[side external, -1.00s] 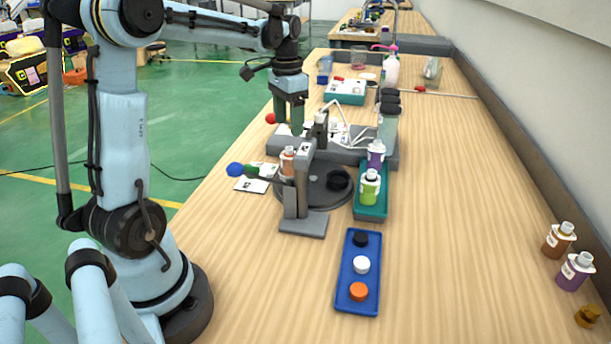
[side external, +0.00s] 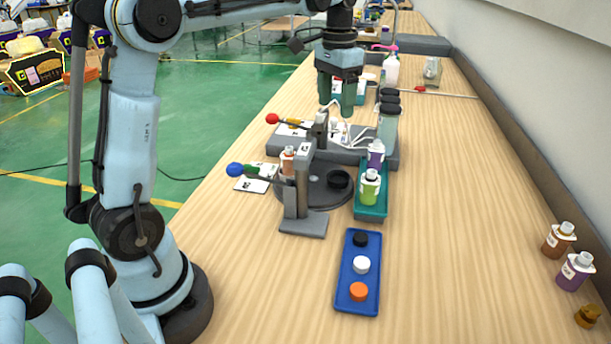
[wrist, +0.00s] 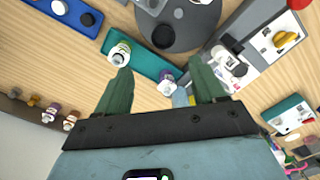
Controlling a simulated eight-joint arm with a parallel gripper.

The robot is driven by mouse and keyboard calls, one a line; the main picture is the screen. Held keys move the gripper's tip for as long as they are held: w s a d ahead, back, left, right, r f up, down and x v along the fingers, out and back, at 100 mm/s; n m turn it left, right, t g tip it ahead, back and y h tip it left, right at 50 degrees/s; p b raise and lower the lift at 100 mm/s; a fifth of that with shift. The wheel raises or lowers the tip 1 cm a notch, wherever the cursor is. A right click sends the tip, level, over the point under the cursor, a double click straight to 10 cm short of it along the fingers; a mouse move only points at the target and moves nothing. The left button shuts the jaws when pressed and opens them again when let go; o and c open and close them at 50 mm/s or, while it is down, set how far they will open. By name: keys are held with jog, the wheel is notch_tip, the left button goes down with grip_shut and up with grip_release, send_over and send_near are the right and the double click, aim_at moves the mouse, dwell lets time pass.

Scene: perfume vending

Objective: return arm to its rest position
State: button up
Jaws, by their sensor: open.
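My gripper (side external: 338,108) is open and empty in the side external view, raised above the grey dispensing station (side external: 384,152). Its two green fingers also show spread apart in the wrist view (wrist: 160,92). Below and nearer the camera stand the round dark turntable (side external: 325,195) and a grey press stand (side external: 303,222) with a blue-knobbed lever (side external: 236,170). A bottle with an orange-brown body (side external: 288,162) is at the turntable, partly hidden by the stand. A teal tray (side external: 372,211) holds a green bottle (side external: 369,190) and a purple bottle (side external: 375,155).
A blue tray (side external: 345,300) holds a black, a white and an orange cap. Brown (side external: 557,242) and purple (side external: 573,274) bottles and a gold cap (side external: 588,315) stand at the right edge. A red-knobbed lever (side external: 272,119) sticks out left. The table's right middle is clear.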

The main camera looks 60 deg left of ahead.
jog(key=w+d, duration=0.4)
jog(key=d, duration=0.9)
jog(key=shift+d, duration=0.3)
jog(key=shift+w, duration=0.1)
jog(key=s+a+r+t, duration=0.1)
jog(key=s+r+t, duration=0.2)
jog(key=s+r, duration=0.55)
jog(key=s+f+t, duration=0.2)
jog(key=s+t, duration=0.1)
jog(key=s, duration=0.5)
notch_tip(320, 180, down, 14)
jog(key=s+t, duration=0.1)
jog(key=shift+s+a+f, duration=0.15)
jog(key=shift+s+a, duration=0.05)
jog(key=shift+a, duration=0.15)
